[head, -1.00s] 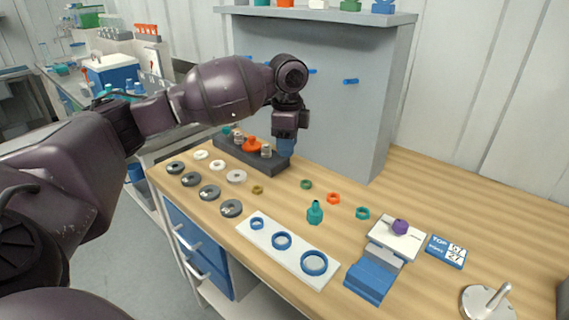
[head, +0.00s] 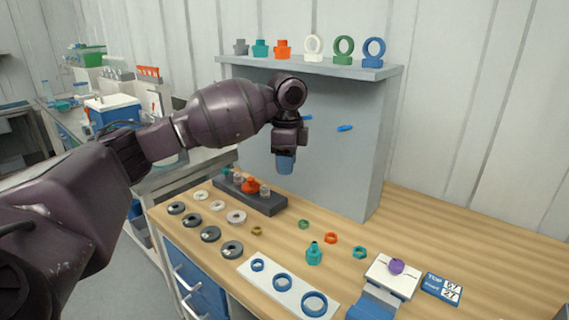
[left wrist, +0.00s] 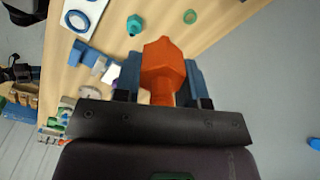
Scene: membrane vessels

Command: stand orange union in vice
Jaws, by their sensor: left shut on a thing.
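My left gripper (head: 285,164) points down in the head view, with its blue fingers above the right end of the dark rack. In the left wrist view, its fingers (left wrist: 158,85) are shut on an orange union (left wrist: 162,62), a hexagonal fitting with a narrower end. The union is hidden behind the fingers in the head view. The blue vice (head: 372,304) stands at the bench's front right, cut by the frame edge; it also shows in the left wrist view (left wrist: 84,53). My right gripper is not in view.
The dark rack (head: 262,205) holds several fittings, one orange-red. A teal fitting (head: 314,254) and loose rings lie mid-bench. A white plate with blue rings (head: 285,290) lies in front. A purple knob (head: 396,266) sits on a white pad by the vice. A grey panel (head: 345,160) carries a shelf.

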